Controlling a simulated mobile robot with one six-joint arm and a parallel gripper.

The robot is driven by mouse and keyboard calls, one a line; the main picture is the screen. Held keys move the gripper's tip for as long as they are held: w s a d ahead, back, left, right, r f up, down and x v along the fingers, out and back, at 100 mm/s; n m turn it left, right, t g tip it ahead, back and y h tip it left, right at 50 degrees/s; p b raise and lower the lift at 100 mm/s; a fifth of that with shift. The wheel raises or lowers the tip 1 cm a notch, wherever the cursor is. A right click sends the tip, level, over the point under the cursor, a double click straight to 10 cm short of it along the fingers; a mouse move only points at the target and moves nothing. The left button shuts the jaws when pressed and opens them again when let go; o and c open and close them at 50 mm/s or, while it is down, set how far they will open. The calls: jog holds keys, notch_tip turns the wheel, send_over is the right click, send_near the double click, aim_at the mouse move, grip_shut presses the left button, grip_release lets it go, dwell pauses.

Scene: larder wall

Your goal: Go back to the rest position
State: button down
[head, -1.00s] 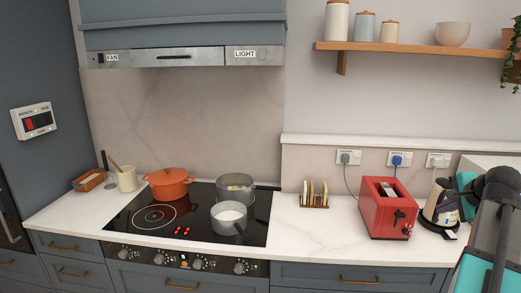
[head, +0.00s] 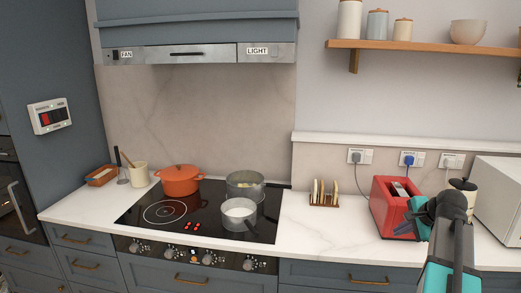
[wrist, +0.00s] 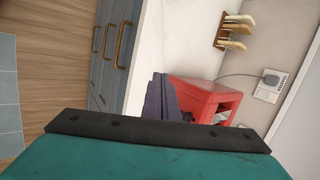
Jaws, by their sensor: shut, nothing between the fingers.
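My gripper (wrist: 160,96) shows in the wrist view as dark fingers, shut with nothing between them. In that view the fingers overlap the near side of the red toaster (wrist: 203,98); I cannot tell how far apart they are. In the head view my arm rises from the lower right, and its teal and grey end is in front of the right part of the toaster (head: 385,208). The fingertips are not clear there. The arm also hides most of the kettle (head: 462,186).
A white appliance (head: 500,205) stands right of the arm. A toast rack (head: 323,195) stands left of the toaster. The hob (head: 165,228) bears an orange pot (head: 180,182) and two grey pans. A wooden shelf (head: 420,46) hangs above. Counter between hob and toaster is mostly clear.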

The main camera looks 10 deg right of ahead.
jog(key=s+a+f+n+g+y+b, duration=0.1)
jog(key=s+a+f+n+g+y, duration=0.2)
jog(key=a+f, duration=1.45)
jog(key=s+a+f+n+g+b, duration=0.1)
jog(key=s+a+f+n+g, duration=0.25)
jog(key=a+f, duration=1.4)
jog(key=s+a+f+n+g+b, duration=0.1)
jog(key=s+a+f+n+g, duration=0.3)
jog(key=s+f, duration=1.05)
jog(key=s+f+n+g+h, duration=0.1)
jog(key=s+f+n, duration=0.3)
jog(key=s, duration=0.3)
jog(key=s+f+n+g+h, duration=0.1)
jog(key=s+f+n+h, duration=0.1)
jog(key=s+f+n, duration=0.2)
jog(key=shift+s+a+f+n+g+b, duration=0.2)
jog(key=shift+s+a+n+g+b, duration=0.35)
jog(key=shift+s, duration=1.15)
